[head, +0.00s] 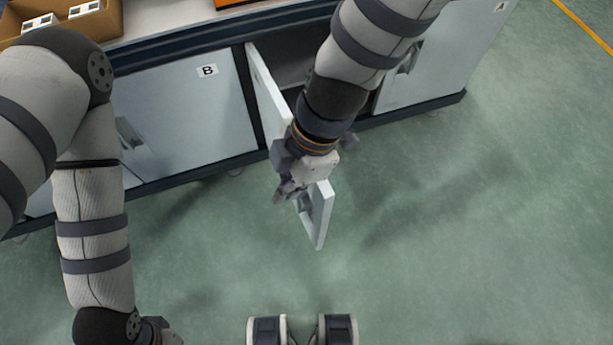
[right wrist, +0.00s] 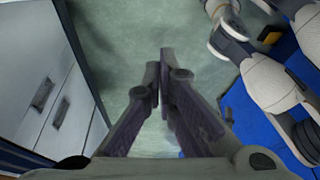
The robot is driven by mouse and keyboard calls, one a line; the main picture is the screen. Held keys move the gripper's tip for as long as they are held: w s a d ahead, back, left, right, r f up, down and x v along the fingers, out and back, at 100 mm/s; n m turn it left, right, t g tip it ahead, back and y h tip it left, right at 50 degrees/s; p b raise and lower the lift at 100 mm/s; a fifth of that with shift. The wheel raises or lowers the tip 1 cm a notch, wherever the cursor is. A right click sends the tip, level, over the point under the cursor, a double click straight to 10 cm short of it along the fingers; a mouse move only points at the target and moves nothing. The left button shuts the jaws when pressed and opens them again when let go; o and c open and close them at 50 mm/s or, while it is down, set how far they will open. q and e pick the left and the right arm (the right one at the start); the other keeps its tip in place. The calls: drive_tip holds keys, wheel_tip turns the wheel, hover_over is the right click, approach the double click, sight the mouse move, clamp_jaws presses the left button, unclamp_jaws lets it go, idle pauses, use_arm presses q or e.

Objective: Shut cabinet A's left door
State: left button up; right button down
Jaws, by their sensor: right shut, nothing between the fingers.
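Cabinet A's left door (head: 265,88) stands wide open in the head view, swung out from the cabinet front, with its free end (head: 320,228) over the floor. Its middle is hidden behind my right arm. Cabinet A's right door (head: 440,65) is shut and bears the letter A. My right gripper (head: 283,192) is shut and empty. It overlaps the open door in the head view; whether they touch I cannot tell. The closed fingers also show in the right wrist view (right wrist: 160,80). My left gripper (head: 160,332) shows only partly at the bottom edge.
Cabinet B's door (head: 190,110) is shut, left of the opening. On the worktop (head: 165,18) stands a cardboard box (head: 108,22) with white items. The green floor (head: 480,220) in front and to the right is clear. A cabinet front with two handles (right wrist: 45,95) shows in the right wrist view.

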drive_tip(key=shift+w+d+f, duration=0.15)
drive_tip(key=shift+w+d, duration=0.1)
drive_tip(key=shift+d, duration=0.3)
drive_tip(key=shift+w+d+f, duration=0.2)
drive_tip(key=shift+w+d, duration=0.05)
drive_tip(key=shift+d, duration=0.35)
drive_tip(key=shift+w+d+f, duration=0.15)
drive_tip(key=shift+w+d, duration=0.1)
drive_tip(key=shift+d, duration=0.3)
